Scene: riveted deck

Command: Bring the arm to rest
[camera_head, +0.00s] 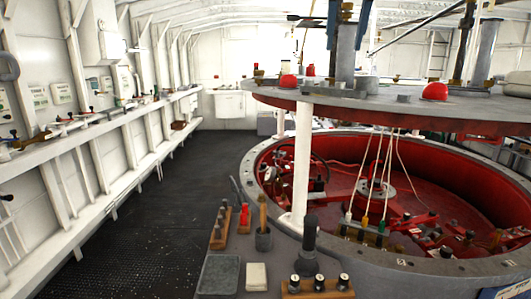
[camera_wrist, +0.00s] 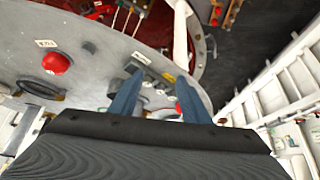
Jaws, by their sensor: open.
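My gripper (camera_wrist: 158,92) shows in the wrist view as two blue-grey fingers standing apart, with nothing between them. The dark wrist body fills the bottom of that view. Behind the fingers is a pale round plate (camera_wrist: 85,50) with a red dome (camera_wrist: 55,63) on it, left of the fingers. I cannot tell how far the fingertips are from the plate.
In the head view, a raised round plate (camera_head: 390,103) hangs over a red-lined pit (camera_head: 460,170). Wooden tool blocks (camera_head: 220,228), a grey tray (camera_head: 219,274) and a dark upright tool (camera_head: 309,233) stand in front. The dark floor (camera_head: 150,215) on the left is clear beside a white wall ledge (camera_head: 95,122).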

